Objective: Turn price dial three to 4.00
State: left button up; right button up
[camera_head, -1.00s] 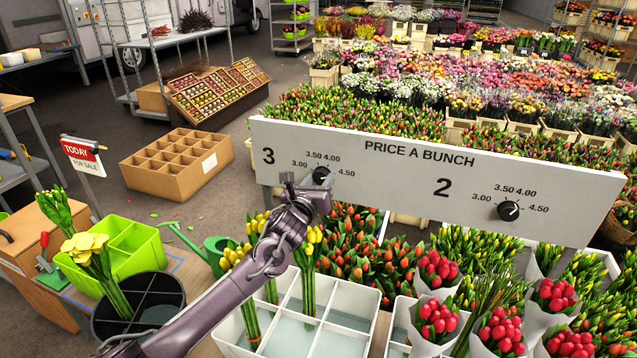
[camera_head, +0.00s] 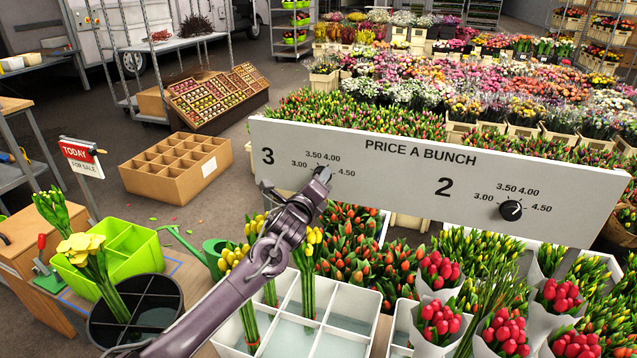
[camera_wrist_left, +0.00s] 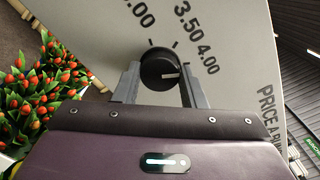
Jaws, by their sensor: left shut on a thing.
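Price dial three (camera_wrist_left: 157,66) is a round black knob with a white pointer line, on the white price board (camera_head: 420,190). In the left wrist view it sits between the two fingers of my left gripper (camera_wrist_left: 160,80), which is shut on it. The pointer line runs to the right there, roughly towards the 4.00 side; I cannot tell its exact setting. In the head view my left gripper (camera_head: 321,176) covers most of the dial, below the 3.50 and 4.00 labels. My right gripper is not in view.
Dial two (camera_head: 511,210) is on the same board, to the right. Below the board stand a white divided crate (camera_head: 340,318) with yellow tulips, and wrapped red bunches (camera_head: 440,270). A green crate (camera_head: 135,240) and black bucket (camera_head: 165,292) stand at left.

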pick_arm(q)
jog(key=shift+f, duration=0.1)
dwell(0.5)
jog(key=o, duration=1)
jog(key=shift+s, duration=0.1)
jog(key=shift+b+v, duration=0.3)
jog(key=shift+v, duration=3.55)
